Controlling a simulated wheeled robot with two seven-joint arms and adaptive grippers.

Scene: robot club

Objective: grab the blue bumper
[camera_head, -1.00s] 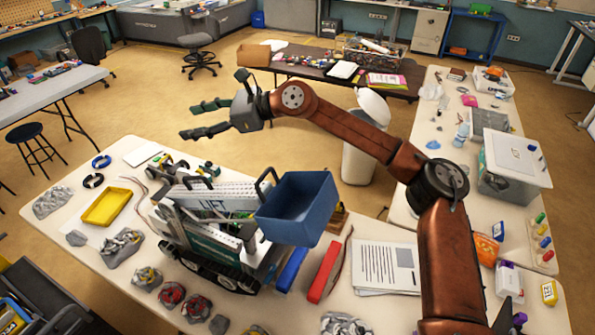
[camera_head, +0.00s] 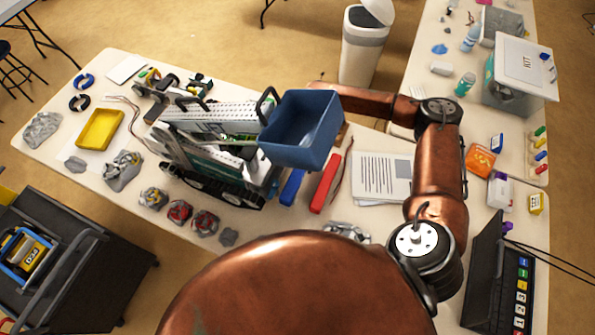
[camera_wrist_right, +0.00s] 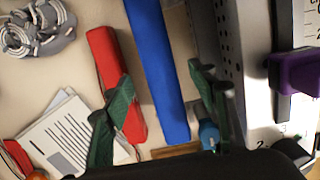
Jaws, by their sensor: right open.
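The blue bumper (camera_head: 292,187) is a long bar lying on the table beside the tracked robot, just below the raised blue bin. It also shows in the right wrist view (camera_wrist_right: 158,65), running from the top down toward the gripper. The red bumper (camera_head: 325,183) lies to its right, roughly parallel. My right gripper (camera_wrist_right: 160,72) is open, with green fingers on either side of the blue bumper; one finger overlaps the red bumper in view. Contact cannot be told. In the head view the right gripper is hidden behind the blue bin. My left gripper is not in view.
The tracked robot (camera_head: 215,150) with its blue bin (camera_head: 301,130) stands close beside the bumper. Printed sheets (camera_head: 382,178) lie to the right, a yellow tray (camera_head: 100,129) to the left. Several rock-like pieces line the front edge. A purple block (camera_wrist_right: 296,72) shows in the wrist view.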

